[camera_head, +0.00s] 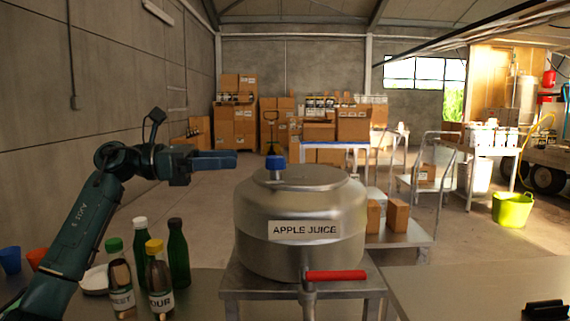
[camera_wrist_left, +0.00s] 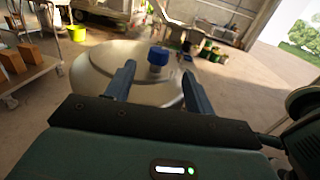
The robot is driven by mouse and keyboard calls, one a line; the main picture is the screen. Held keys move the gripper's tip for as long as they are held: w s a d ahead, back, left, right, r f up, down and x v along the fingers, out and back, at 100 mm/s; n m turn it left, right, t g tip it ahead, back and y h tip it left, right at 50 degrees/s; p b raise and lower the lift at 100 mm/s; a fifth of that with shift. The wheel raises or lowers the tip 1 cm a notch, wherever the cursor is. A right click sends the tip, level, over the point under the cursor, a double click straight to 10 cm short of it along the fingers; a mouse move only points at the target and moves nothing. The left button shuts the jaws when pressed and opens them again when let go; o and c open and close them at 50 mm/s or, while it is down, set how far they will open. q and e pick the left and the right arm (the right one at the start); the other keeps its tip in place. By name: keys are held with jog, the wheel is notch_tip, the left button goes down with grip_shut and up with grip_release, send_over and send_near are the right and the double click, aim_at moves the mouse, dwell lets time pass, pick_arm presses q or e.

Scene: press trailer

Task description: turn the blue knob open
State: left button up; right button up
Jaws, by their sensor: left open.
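The blue knob (camera_head: 275,163) sits on top of a round steel tank (camera_head: 335,215) labelled "APPLE JUICE". The tank stands on a metal stand, and a red-handled tap (camera_head: 335,276) is at its lower front. My left gripper (camera_head: 228,160) is open and empty, to the left of the knob at about its height in the head view. In the left wrist view the knob (camera_wrist_left: 158,56) shows beyond my left gripper's two fingers (camera_wrist_left: 157,80), between their lines and nearer the right one. They look apart from it. My right gripper is not clearly seen; a dark part shows at the lower right edge.
Several bottles (camera_head: 160,278) stand on the table at the lower left, under my left arm, beside a white bowl (camera_head: 96,280) and coloured cups. The table right of the tank (camera_head: 470,285) is mostly clear. Carts and boxes stand behind.

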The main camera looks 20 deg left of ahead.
aim_at(280, 157)
pick_arm(q)
jog(key=p+x, duration=0.3)
jog(key=x, duration=0.8)
jog(key=shift+r, duration=0.1)
jog(key=shift+w+d, duration=0.35)
pick_arm(e)
jog(key=shift+d+r+h, duration=0.3)
jog(key=shift+d+r, duration=0.15)
jog(key=shift+r, duration=0.2)
pick_arm(q)
jog(key=c, duration=1)
jog(key=shift+o, duration=0.2)
pick_arm(e)
jog(key=shift+s, duration=0.1)
